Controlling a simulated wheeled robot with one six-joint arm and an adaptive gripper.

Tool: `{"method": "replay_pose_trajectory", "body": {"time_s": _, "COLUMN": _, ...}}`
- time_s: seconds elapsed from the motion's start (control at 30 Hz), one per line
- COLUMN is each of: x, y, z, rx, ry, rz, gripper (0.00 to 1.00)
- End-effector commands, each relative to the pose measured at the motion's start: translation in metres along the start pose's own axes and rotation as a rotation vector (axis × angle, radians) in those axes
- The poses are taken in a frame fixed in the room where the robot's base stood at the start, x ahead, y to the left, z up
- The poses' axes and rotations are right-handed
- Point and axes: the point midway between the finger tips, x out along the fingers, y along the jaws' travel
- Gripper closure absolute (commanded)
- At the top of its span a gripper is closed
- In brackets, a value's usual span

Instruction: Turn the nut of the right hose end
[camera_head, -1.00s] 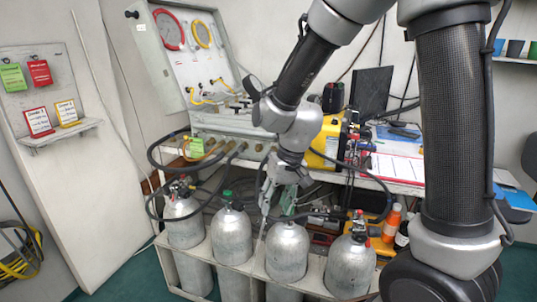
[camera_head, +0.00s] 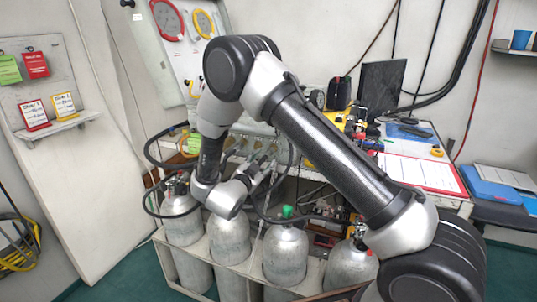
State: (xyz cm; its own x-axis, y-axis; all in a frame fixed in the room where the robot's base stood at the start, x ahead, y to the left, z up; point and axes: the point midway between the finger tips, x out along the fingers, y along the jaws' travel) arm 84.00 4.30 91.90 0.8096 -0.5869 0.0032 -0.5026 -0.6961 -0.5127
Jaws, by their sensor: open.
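The hose ends sit in a row along the front lower edge of the grey air panel (camera_head: 175,75), with brass-coloured fittings and black hoses. The right hose end (camera_head: 268,152) is small and partly crowded by my arm, so its nut does not show clearly. My gripper (camera_head: 262,168) is open, beside the right-hand hose ends and just below them. My wrist hides part of the fittings and hoses to the left. I cannot tell whether the fingers touch a nut.
Several grey cylinders (camera_head: 285,255) stand in a rack below the panel, with valves on top. Black hoses (camera_head: 150,150) loop at the left. A bench with a red-edged sheet (camera_head: 420,172) is at the right. A wall board with tags (camera_head: 50,90) is at the far left.

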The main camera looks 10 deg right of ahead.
Motion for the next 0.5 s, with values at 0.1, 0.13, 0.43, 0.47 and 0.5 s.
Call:
{"method": "replay_pose_trajectory", "body": {"time_s": 0.1, "x": 0.020, "y": 0.001, "z": 0.000, "rx": 0.001, "ry": 0.001, "rz": 0.002, "gripper": 0.54}}
{"method": "replay_pose_trajectory", "body": {"time_s": 0.13, "x": 0.025, "y": 0.001, "z": 0.000, "rx": 0.001, "ry": 0.001, "rz": 0.003, "gripper": 0.54}}
{"method": "replay_pose_trajectory", "body": {"time_s": 0.43, "x": 0.066, "y": 0.000, "z": 0.001, "rx": 0.000, "ry": -0.003, "rz": 0.001, "gripper": 0.54}}
{"method": "replay_pose_trajectory", "body": {"time_s": 0.47, "x": 0.067, "y": 0.000, "z": 0.001, "rx": 0.000, "ry": -0.003, "rz": 0.001, "gripper": 0.54}}
{"method": "replay_pose_trajectory", "body": {"time_s": 0.5, "x": 0.069, "y": 0.000, "z": 0.001, "rx": 0.000, "ry": -0.003, "rz": 0.000, "gripper": 0.54}}
